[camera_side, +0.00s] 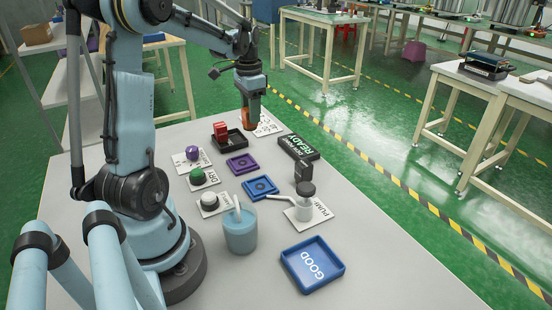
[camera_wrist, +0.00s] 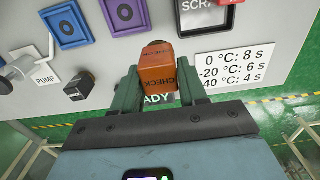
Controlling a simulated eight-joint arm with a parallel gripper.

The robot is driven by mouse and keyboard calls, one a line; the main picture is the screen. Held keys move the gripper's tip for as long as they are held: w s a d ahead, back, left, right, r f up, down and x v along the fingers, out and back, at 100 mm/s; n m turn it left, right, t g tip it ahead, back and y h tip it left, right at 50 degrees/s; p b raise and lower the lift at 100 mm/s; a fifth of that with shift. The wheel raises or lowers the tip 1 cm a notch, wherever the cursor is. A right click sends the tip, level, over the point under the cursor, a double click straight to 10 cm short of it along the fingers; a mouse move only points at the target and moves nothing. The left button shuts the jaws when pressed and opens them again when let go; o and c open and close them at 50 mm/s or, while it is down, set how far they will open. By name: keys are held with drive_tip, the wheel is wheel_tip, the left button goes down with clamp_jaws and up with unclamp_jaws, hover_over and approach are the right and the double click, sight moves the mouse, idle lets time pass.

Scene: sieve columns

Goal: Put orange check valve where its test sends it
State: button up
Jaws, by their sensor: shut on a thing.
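My gripper (camera_side: 247,104) is at the far end of the table in the side view, pointing down beside the black tray. In the wrist view my gripper (camera_wrist: 157,76) has its two green fingers shut on the orange check valve (camera_wrist: 158,54), a blocky orange piece marked CHECK with a dark end. In the side view the valve (camera_side: 246,119) is a small orange patch under the fingers. A blue tray marked GOOD (camera_side: 335,268) lies at the near front. A black tray (camera_wrist: 232,20) lettered "SCR" shows at the top; the side view shows this tray (camera_side: 236,143) holding red pieces.
A purple tray (camera_side: 240,172) and blue tray (camera_side: 258,196) lie mid-table. A black READY box (camera_side: 298,147) is at the right edge. A pump (camera_side: 304,208), a beaker (camera_side: 240,238) and purple, green and white buttons stand nearer. A temperature-time card (camera_wrist: 232,66) lies beside the black tray.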

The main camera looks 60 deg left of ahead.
drive_tip(key=a+f, duration=0.1)
drive_tip(key=a, duration=0.1)
drive_tip(key=s+a+f, duration=0.1)
drive_tip(key=a, duration=0.1)
drive_tip(key=a+f, duration=0.1)
drive_tip(key=shift+s+a+f, duration=0.35)
drive_tip(key=shift+s+a, duration=0.05)
drive_tip(key=shift+f, duration=2)
drive_tip(key=shift+f, duration=0.15)
drive_tip(key=o, duration=1.2)
